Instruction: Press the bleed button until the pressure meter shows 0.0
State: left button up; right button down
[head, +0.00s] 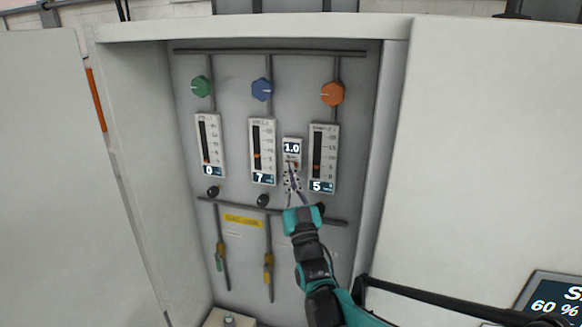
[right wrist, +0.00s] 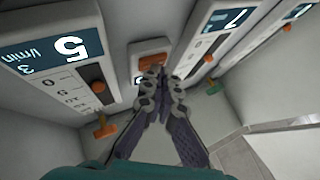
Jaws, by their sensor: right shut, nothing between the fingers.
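The pressure meter (head: 291,148) is a small white unit between two flow meters in the cabinet, and its display reads 1.0. Its lower part, where a small orange-red spot shows, is partly hidden by my right gripper (head: 291,174). In the right wrist view, my right gripper (right wrist: 160,78) is shut and empty, with its fingertips at or very close to an orange button (right wrist: 150,62), which looks like the bleed button. I cannot tell whether they touch or press it. My left gripper is not in view.
Flow meters reading 0 (head: 208,146), 7 (head: 263,152) and 5 (head: 323,158) flank the pressure meter. Green (head: 201,88), blue (head: 262,89) and orange (head: 332,94) knobs sit above. Black knobs and pipes are below. The cabinet walls enclose the panel on both sides.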

jog(key=shift+s+a, duration=0.2)
jog(key=shift+s, duration=0.45)
jog(key=shift+s+a, duration=0.25)
jog(key=shift+s, duration=0.55)
jog(key=shift+s+a, duration=0.25)
jog(key=shift+s, duration=0.5)
jog(key=shift+s+a, duration=0.25)
jog(key=shift+s, duration=0.55)
jog(key=shift+f, duration=0.1)
